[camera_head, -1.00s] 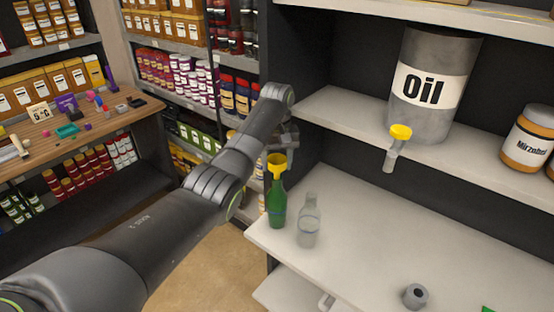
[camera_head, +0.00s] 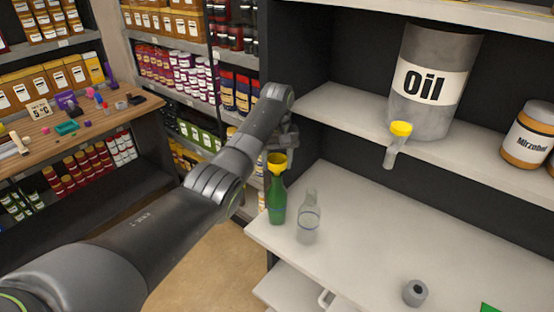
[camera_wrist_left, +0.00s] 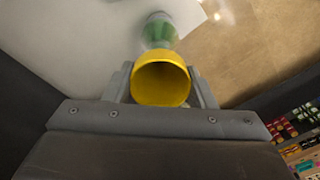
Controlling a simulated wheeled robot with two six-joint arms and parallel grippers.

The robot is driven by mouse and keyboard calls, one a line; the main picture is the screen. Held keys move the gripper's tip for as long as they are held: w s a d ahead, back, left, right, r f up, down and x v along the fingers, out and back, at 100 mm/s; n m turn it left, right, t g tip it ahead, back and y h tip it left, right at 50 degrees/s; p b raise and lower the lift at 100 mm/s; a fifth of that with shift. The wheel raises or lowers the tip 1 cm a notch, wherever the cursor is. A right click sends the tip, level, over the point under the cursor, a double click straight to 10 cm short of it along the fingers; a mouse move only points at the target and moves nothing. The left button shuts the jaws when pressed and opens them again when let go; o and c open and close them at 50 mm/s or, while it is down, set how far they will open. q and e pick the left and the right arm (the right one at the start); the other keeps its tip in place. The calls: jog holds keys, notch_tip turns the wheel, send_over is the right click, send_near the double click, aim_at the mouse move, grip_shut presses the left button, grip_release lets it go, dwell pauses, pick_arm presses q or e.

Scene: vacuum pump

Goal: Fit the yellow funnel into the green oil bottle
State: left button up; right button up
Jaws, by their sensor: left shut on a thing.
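The green oil bottle (camera_head: 276,203) stands upright near the left edge of the white table in the head view. The yellow funnel (camera_head: 277,160) is directly above its neck and looks lined up with it. I cannot tell whether the spout is inside the neck. My left gripper (camera_head: 284,150) is shut on the funnel. In the left wrist view the funnel's wide mouth (camera_wrist_left: 161,82) is between the two fingers. A greenish, partly clear shape (camera_wrist_left: 158,32) shows beyond it; I cannot tell which bottle it is. My right gripper is not in view.
A clear bottle (camera_head: 309,218) stands just right of the green bottle. A yellow-topped clear piece (camera_head: 397,146) is at the shelf edge by the grey Oil drum (camera_head: 432,85). A grey ring-shaped part (camera_head: 414,293) lies on the table (camera_head: 360,240), whose middle is clear.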

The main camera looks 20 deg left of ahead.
pick_arm(q)
jog(key=shift+f, duration=0.6)
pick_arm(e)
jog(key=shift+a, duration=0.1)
pick_arm(q)
jog(key=o, duration=1.1)
jog(key=shift+c, duration=0.2)
